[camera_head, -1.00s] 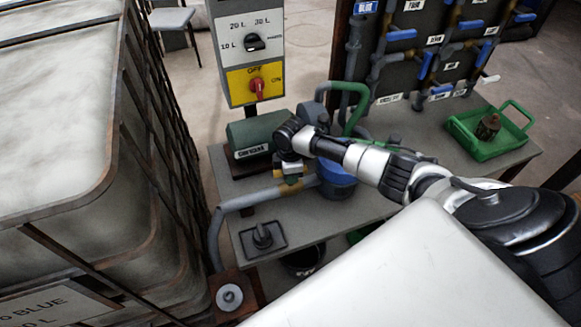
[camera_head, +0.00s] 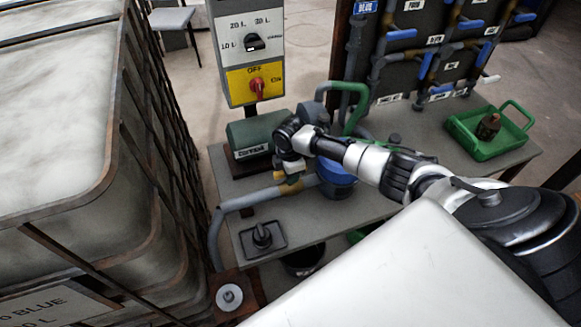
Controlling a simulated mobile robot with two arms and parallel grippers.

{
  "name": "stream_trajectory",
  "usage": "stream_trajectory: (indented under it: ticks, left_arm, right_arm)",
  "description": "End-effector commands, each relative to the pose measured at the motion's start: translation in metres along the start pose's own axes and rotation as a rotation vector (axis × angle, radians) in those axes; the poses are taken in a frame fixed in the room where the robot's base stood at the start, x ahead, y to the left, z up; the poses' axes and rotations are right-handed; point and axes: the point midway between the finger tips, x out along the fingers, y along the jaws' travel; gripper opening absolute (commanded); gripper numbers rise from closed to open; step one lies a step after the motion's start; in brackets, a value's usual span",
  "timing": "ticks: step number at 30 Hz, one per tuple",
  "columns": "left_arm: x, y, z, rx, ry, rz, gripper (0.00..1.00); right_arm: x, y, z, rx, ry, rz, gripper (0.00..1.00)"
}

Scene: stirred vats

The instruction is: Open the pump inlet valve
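The brass-coloured inlet valve (camera_head: 291,187) shows just below the gripper, on the grey inlet pipe (camera_head: 250,198). The gripper hides the valve's top and handle, so I cannot tell how the handle is turned or whether the fingers touch it. The fingers are too small and covered to tell open from shut. My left gripper is not in view.
A control box with a red switch (camera_head: 257,88) stands above the pump. A blue round vessel (camera_head: 337,177) is right of the gripper. A green tray (camera_head: 462,133) sits at the bench's right. A caged white tank (camera_head: 60,120) fills the left side.

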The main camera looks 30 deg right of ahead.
Motion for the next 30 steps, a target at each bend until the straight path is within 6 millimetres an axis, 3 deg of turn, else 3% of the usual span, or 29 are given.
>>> stream_trajectory:
  ticks: [4,14,30]
  left_arm:
    - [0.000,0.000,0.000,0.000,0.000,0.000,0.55]
    - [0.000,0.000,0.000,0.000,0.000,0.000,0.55]
    - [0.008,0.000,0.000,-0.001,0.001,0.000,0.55]
  right_arm:
    - [0.000,0.000,0.000,0.001,0.000,0.000,0.48]
    - [-0.005,0.000,0.000,0.002,-0.001,-0.001,0.48]
    - [-0.097,0.001,0.000,0.001,0.000,0.002,0.48]
